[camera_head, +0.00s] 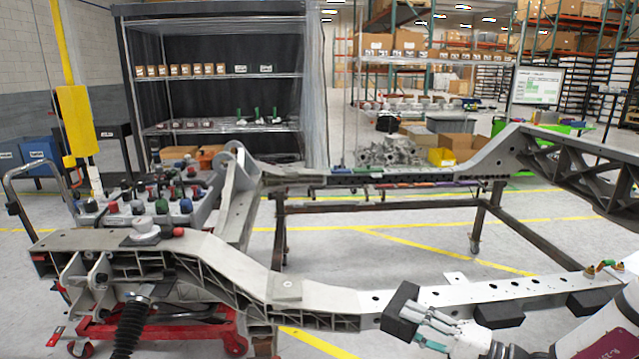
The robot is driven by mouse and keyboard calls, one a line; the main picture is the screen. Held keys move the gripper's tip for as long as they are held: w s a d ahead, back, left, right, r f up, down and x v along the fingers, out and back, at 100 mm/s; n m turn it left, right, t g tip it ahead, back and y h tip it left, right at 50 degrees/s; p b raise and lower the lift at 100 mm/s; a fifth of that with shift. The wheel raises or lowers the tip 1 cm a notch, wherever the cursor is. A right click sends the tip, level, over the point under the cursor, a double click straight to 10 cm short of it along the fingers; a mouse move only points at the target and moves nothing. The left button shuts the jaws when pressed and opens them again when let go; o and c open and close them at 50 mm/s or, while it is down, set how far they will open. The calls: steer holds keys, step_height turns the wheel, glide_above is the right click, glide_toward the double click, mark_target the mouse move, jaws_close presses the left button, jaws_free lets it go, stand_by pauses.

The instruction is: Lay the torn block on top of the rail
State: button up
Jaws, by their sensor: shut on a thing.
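The rail (465,294) is a pale metal beam with a row of round holes, running across the lower right of the head view as part of the chassis frame. My gripper (421,319) comes in from the lower right, with its grey fingers shut on a dark block (399,306). The block is tilted in the picture and overlaps the rail near its left end. I cannot tell whether it touches the rail. The fingers hide its right side, and no tear can be made out on it.
Two more dark blocks (499,316) (587,303) sit along the rail's near side, to the right. A grey cast frame section (200,262) joins the rail at left, above a red cart (170,335). A knob-covered tray (150,205) stands at left. Open floor lies inside the frame.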

step_height(320, 180, up, 6)
steer(key=s+p, duration=0.1)
steer(key=p, duration=0.6)
steer(key=shift+s+a+r+p, duration=0.15)
steer(key=shift+s+r+p, duration=0.1)
steer(key=shift+s+p, duration=0.15)
